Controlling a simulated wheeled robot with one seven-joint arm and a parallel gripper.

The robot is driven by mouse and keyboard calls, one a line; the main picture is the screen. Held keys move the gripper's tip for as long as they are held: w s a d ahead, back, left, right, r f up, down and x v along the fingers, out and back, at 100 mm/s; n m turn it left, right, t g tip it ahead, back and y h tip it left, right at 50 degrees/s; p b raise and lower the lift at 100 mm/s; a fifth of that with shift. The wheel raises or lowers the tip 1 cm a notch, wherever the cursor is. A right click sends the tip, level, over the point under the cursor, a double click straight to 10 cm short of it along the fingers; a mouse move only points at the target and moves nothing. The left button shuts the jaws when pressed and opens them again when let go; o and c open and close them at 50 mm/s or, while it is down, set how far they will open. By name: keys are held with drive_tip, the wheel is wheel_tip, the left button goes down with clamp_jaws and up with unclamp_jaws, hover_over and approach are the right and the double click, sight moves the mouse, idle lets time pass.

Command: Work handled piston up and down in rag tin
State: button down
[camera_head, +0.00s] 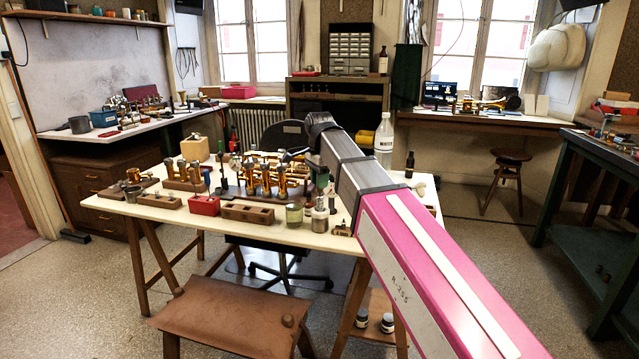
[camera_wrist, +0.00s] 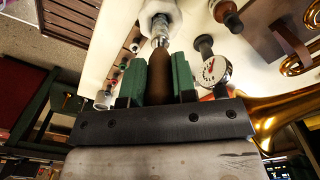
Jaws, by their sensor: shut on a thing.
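My gripper (camera_wrist: 160,65), with green finger pads, is shut on a brown handle in the wrist view. The handle belongs to the handled piston (camera_wrist: 160,60). A silvery metal end of it points away from the fingers, toward a round white and clear thing (camera_wrist: 157,12) at the top edge. That thing may be the rag tin with its rag, but it is cut off by the frame. I cannot tell whether the metal end is inside it or just over it.
The cream worktable (camera_head: 150,210) holds brass valve parts (camera_head: 275,178), a red box (camera_head: 204,205), a wooden block (camera_head: 253,213), glass jars (camera_head: 294,214) and a tall white bottle (camera_head: 384,140). A dial (camera_wrist: 213,71) and brass tubing (camera_wrist: 277,112) are close right of the gripper.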

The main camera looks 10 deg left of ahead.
sight(320, 192)
drive_tip(key=shift+f, duration=1.8)
drive_tip(key=shift+r, duration=0.15)
drive_tip(key=shift+r, duration=1.65)
drive_tip(key=shift+f, duration=0.1)
